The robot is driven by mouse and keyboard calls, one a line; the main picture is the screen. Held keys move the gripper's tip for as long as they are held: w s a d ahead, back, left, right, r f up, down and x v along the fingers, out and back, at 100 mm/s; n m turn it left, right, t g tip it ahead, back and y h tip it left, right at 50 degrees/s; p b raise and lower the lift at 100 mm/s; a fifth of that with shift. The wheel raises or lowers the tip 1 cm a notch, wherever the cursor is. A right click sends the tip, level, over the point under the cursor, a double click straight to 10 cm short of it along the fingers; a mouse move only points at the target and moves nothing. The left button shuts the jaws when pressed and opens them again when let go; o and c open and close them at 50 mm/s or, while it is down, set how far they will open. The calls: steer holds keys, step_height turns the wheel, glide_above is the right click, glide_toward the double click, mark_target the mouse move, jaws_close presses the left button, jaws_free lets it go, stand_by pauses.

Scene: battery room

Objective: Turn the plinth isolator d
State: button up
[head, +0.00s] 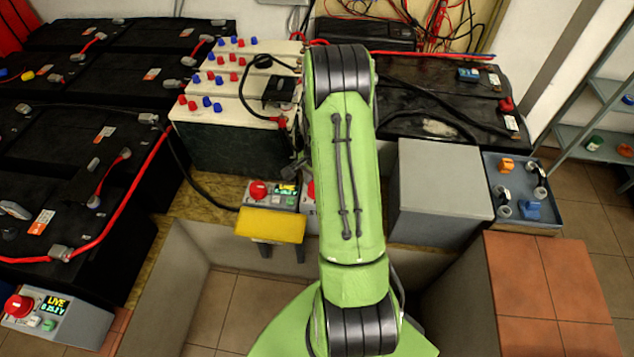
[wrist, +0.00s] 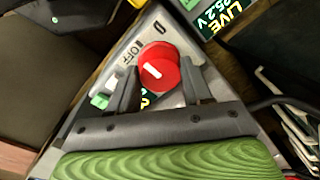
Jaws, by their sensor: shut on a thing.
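My gripper (wrist: 158,80) is shut on a round red isolator knob (wrist: 160,62) in the wrist view, with one finger on each side. The knob has a short white mark and sits on a grey box (wrist: 150,24) printed with OFF. A green button (wrist: 100,100) is beside the left finger. This box's display is mostly hidden by my gripper.
A yellow block (head: 270,225) stands in front of the isolator boxes. Batteries (head: 235,140) with red and blue caps are behind. A grey box (head: 440,190) is close right of my arm. Another isolator (head: 60,318) reading LIVE is at lower left.

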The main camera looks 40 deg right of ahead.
steer(key=o, duration=1)
steer(key=shift+o, duration=0.2)
step_height(320, 180, up, 16)
steer(key=p, duration=0.5)
steer(key=shift+s, duration=0.25)
steer(key=shift+f, duration=0.1)
steer(key=a+r+n+t+p, duration=0.15)
steer(key=a+r+n, duration=0.25)
steer(key=a+r, duration=0.45)
steer(key=s+a+r+n+t+p, duration=0.3)
steer(key=s+a+r+n+p, duration=0.2)
steer(key=s+a+r+n, duration=0.8)
step_height(320, 180, up, 4)
steer(key=shift+s+a+f+t, duration=0.25)
steer(key=shift+s+a+t, duration=0.1)
steer(key=shift+s+a, duration=0.6)
